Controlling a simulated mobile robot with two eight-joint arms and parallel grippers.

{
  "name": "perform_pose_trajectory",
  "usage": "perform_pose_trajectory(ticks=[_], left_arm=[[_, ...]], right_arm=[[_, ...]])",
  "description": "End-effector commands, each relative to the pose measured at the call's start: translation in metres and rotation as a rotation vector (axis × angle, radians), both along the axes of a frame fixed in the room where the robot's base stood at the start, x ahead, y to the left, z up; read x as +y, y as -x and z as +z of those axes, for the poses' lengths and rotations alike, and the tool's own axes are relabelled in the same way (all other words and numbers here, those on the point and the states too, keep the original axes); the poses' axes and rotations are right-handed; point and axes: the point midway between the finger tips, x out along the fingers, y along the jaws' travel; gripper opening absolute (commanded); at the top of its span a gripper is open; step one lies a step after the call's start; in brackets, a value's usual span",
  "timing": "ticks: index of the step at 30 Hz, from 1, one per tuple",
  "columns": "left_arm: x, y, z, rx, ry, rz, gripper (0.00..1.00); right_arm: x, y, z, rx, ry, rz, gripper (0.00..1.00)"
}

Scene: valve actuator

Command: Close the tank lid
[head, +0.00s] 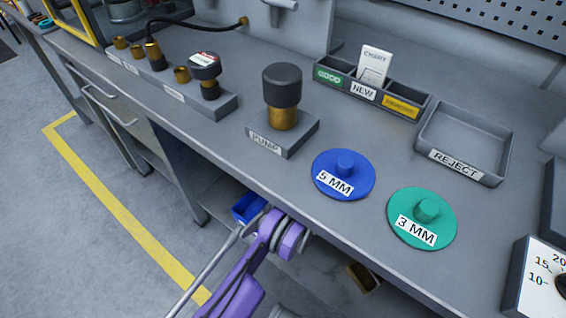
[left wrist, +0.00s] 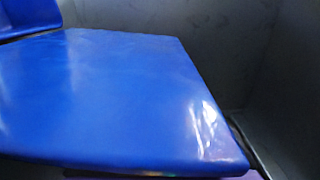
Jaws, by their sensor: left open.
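I cannot pick out a tank lid for certain. A smooth, glossy blue panel (left wrist: 110,100) fills much of the left wrist view, very close to the camera, with another blue part (left wrist: 28,16) at its upper left. In the head view a small blue object (head: 248,208) shows below the bench edge, close to the end of my purple left arm. My left gripper is open, but its fingertips are not clear in either view. I see no grip on anything. My right gripper is not in view.
The grey bench (head: 225,150) carries a pump block (head: 284,130), a blue 5 MM disc (head: 330,160), a green 3 MM disc (head: 440,230), a REJECT tray (head: 510,135) and a sorting rack (head: 408,118). Open floor with a yellow line (head: 110,205) lies left.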

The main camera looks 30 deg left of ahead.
Motion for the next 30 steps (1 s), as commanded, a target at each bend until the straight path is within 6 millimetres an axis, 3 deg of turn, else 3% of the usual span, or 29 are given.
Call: perform_pose_trajectory(ticks=[8,16,30], left_arm=[[0.0015,-0.0003,0.0001,0.000,0.000,-0.001,0.45],[0.0012,-0.0003,0.0000,0.000,0.000,-0.001,0.00],[0.0008,-0.0001,-0.0006,-0.001,0.002,0.000,0.00]], right_arm=[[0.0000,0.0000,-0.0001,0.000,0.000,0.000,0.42],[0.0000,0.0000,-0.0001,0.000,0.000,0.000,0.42],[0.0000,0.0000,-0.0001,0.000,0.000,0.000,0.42]])
